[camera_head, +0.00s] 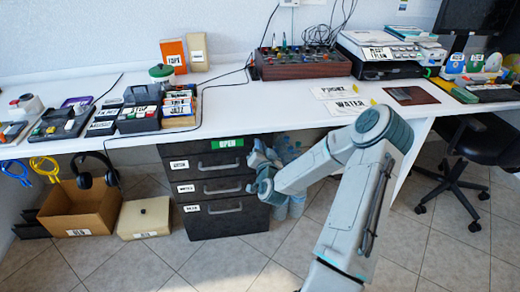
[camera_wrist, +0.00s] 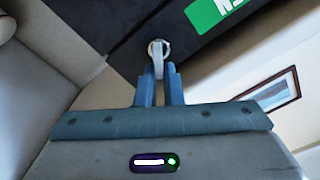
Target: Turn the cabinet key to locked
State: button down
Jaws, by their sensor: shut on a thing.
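The black drawer cabinet (camera_head: 205,190) stands under the white desk, with labelled drawers and a green label (camera_head: 227,143) on its top strip. The label's text is too small to read surely. In the wrist view the key (camera_wrist: 157,58) sits in a round silver lock (camera_wrist: 158,46) on the dark cabinet front, below the green label (camera_wrist: 214,10). My gripper (camera_wrist: 159,72) is shut on the key, its blue fingers on both sides of the key's bow. In the head view my gripper (camera_head: 262,160) is at the cabinet's upper right corner, and the key is hidden there.
The desk edge (camera_head: 300,132) runs just above my gripper. Several bluish bottles (camera_head: 297,198) stand on the floor right of the cabinet. A cardboard box (camera_head: 80,208) and a cream box (camera_head: 145,217) stand to its left. Floor in front is clear.

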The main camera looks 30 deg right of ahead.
jog(key=m, duration=0.3)
jog(key=f+m+b, duration=0.1)
jog(key=m, duration=0.3)
jog(key=m+b, duration=0.1)
jog(key=m, duration=0.3)
jog(key=shift+s+d+f, duration=0.1)
jog(key=shift+d+f, duration=0.05)
jog(key=shift+d, duration=0.15)
dwell(0.4)
jog(key=c, duration=1.6)
grip_release()
jog(key=shift+o, duration=0.2)
